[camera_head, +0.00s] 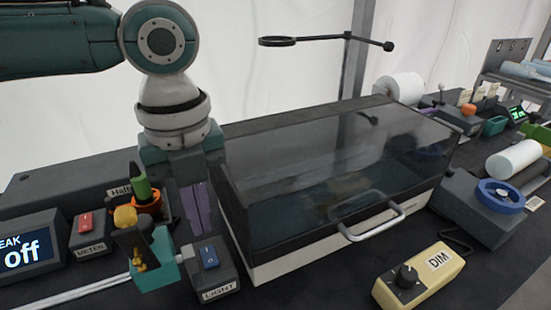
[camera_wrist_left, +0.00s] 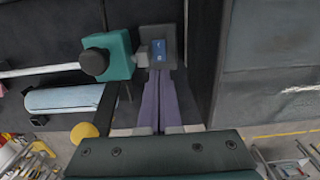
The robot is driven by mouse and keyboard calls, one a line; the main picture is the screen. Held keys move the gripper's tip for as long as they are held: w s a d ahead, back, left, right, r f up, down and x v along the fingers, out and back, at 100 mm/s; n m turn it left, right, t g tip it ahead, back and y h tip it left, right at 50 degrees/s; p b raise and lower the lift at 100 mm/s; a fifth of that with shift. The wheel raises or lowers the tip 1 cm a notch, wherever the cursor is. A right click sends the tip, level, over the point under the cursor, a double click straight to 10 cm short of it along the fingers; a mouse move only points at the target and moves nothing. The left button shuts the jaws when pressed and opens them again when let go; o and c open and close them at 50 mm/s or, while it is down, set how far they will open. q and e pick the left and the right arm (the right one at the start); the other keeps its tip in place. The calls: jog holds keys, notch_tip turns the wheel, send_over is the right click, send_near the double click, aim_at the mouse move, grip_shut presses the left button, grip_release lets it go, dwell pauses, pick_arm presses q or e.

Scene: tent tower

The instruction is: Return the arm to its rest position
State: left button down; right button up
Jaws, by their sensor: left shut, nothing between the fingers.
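My left arm comes in from the upper left in the head view. Its gripper (camera_head: 200,226) points down with its two purple fingers together and nothing between them. The fingertips are just behind the grey LIGHT switch box (camera_head: 214,272), which has a blue rocker switch. In the left wrist view the closed fingers (camera_wrist_left: 160,76) reach toward that box (camera_wrist_left: 170,46). I cannot tell whether they touch it. My right gripper is in neither view.
A glass-lidded case (camera_head: 330,180) stands close to the right of the gripper. A teal block (camera_head: 153,264) with a brass knob is at its left, near the red METER switch box (camera_head: 88,232). A yellow DIM box (camera_head: 418,277) is at front right. A ring on a stand (camera_head: 278,41) hangs above.

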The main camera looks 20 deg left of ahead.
pick_arm(q)
jog(key=shift+d+r, duration=0.1)
dwell(0.4)
jog(key=s+d+n+t+h, duration=0.25)
jog(key=s+d+n, duration=0.65)
jog(key=d, duration=0.5)
jog(key=s+a+n+t+y+p, duration=0.1)
jog(key=s+a+n, duration=0.35)
jog(key=n, duration=0.25)
jog(key=s+a+n+y+p, duration=0.1)
jog(key=s+a+n, duration=0.2)
jog(key=a+n, duration=0.4)
notch_tip(320, 180, up, 39)
jog(key=n+p, duration=0.1)
jog(key=p, duration=3.6)
jog(key=shift+w+d, duration=0.2)
jog(key=shift+d, duration=0.05)
jog(key=shift+f, duration=0.2)
